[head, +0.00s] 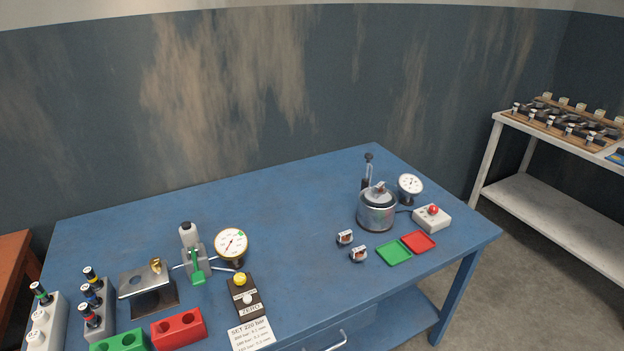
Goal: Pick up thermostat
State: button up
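Two small silver parts with copper-coloured middles, which look like thermostats, sit on the blue table. One thermostat (345,237) is in front of a metal pot (376,212), to its left. The other thermostat (358,254) is a little nearer, just left of a green tray (394,253). They stand apart from each other and from the tray. A small part shows on top of the pot, but it is too small to name. My gripper is not in view.
A red tray (418,242), a switch box with a red knob (432,218) and a dial gauge (410,187) stand near the pot. A pressure gauge (231,243), green-levered pump (195,258) and injector racks fill the table's left. The blue table's middle (295,220) is clear.

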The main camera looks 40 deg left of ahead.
aim_at(380, 189)
jog(key=u, duration=1.25)
jog(key=i, duration=0.1)
jog(key=z, duration=0.05)
